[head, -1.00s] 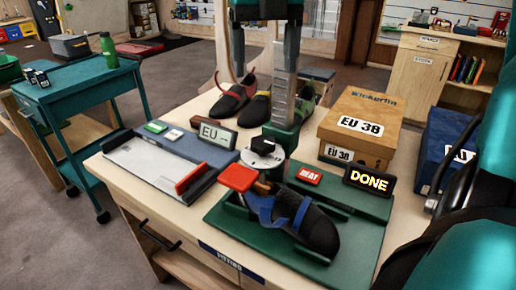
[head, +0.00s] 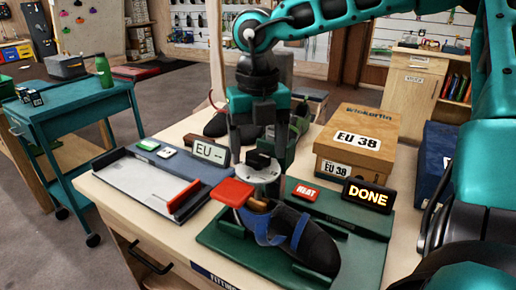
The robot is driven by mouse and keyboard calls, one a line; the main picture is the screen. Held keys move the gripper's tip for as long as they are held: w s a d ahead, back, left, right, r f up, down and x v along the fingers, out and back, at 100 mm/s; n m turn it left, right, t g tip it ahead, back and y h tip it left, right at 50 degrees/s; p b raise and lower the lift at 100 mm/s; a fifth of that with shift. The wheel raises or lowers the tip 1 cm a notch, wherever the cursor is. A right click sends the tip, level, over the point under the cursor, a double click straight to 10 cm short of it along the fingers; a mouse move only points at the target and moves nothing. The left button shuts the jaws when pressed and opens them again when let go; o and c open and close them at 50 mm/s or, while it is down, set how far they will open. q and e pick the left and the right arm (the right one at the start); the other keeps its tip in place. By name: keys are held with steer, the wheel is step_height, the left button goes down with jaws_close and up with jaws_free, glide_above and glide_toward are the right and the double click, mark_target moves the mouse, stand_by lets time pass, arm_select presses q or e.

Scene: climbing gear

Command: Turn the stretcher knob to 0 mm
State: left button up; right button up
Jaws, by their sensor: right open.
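The stretcher knob (head: 260,160) is a small black grip on a pale round dial (head: 262,175), at the back left of the green stretcher base (head: 335,248). The dial's marks are too small to read. A blue and black climbing shoe (head: 300,238) sits on the base, with a red block (head: 232,192) at its left end. My right gripper (head: 260,148) points down over the knob, fingers open to either side of it. I cannot tell whether they touch it. My left gripper is not in view.
A lit DONE sign (head: 367,194) and a red HEAT button (head: 306,192) stand behind the shoe. An EU 38 box (head: 370,140) is at the right, a measuring tray (head: 150,188) and an EU display (head: 209,151) at the left. More shoes are behind the gripper.

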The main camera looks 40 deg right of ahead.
steer(key=shift+f, duration=0.2)
steer(key=c, duration=1)
